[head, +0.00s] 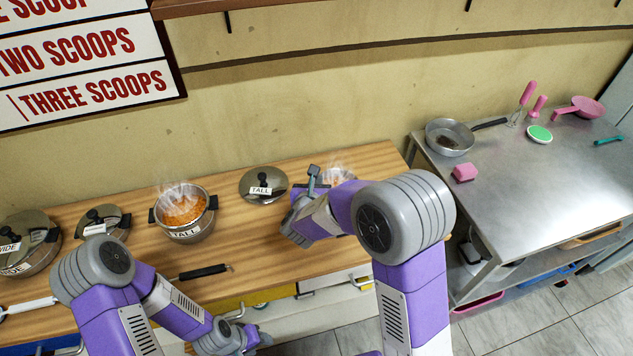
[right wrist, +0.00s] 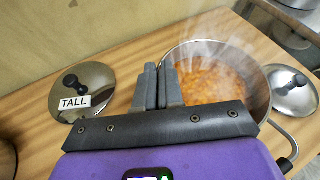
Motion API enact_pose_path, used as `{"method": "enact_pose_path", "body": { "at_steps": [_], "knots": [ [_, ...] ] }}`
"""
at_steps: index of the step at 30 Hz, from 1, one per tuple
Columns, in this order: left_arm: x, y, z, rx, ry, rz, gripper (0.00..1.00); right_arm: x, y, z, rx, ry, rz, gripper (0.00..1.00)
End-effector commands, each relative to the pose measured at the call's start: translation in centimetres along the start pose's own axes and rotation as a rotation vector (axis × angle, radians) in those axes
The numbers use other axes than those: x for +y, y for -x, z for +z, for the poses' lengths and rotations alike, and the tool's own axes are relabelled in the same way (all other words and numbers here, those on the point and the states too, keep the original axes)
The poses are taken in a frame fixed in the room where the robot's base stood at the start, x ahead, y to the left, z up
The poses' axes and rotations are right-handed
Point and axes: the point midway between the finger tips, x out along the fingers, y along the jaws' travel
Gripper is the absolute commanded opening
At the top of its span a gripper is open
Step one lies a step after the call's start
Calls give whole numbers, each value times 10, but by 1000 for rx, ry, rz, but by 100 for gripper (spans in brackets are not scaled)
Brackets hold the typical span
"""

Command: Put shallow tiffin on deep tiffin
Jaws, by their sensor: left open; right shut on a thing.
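A steaming pot of orange food, labelled TALL (head: 184,232), stands on the wooden counter in the head view. A second steaming pot (head: 340,174) stands to its right, mostly hidden behind my right arm; it shows large in the right wrist view (right wrist: 262,97), also full of orange food. My right gripper (head: 313,180) is at this pot's left side, with its fingers (right wrist: 158,85) closed at the rim; the handle between them is hidden. My left gripper (head: 238,340) is low at the bottom, in front of the counter, open and apart from the pots. Neither pot is labelled as a tiffin.
A lid labelled TALL (head: 263,186) lies between the two pots. Another lid (right wrist: 293,92) lies right of the held pot. A lidded WIDE pot (head: 28,252) and a smaller lidded pot (head: 104,222) stand left. A pan (head: 450,138) sits on the steel table.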

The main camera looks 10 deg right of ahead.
Motion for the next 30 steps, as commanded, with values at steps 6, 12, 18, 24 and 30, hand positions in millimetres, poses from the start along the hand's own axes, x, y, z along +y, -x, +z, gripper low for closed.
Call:
{"method": "enact_pose_path", "body": {
  "at_steps": [6, 12, 18, 24, 30],
  "knots": [
    [0, -1, 0, 0, 0, 0, 51, 0, 0, 0, -2, 0, 0, 0],
    [-1, -4, 0, 0, 0, 0, 51, -1, 0, 0, -2, -1, 0, 0],
    [-1, -3, 0, 0, 0, 0, 51, -1, 0, 0, -2, 0, 0, 0],
    [-1, -3, 0, 0, 0, 0, 51, -1, 0, 1, -2, 0, 0, 0],
    [-2, -5, 0, 0, 0, 0, 51, -1, 0, 0, -2, -1, 0, 0]
  ]
}}
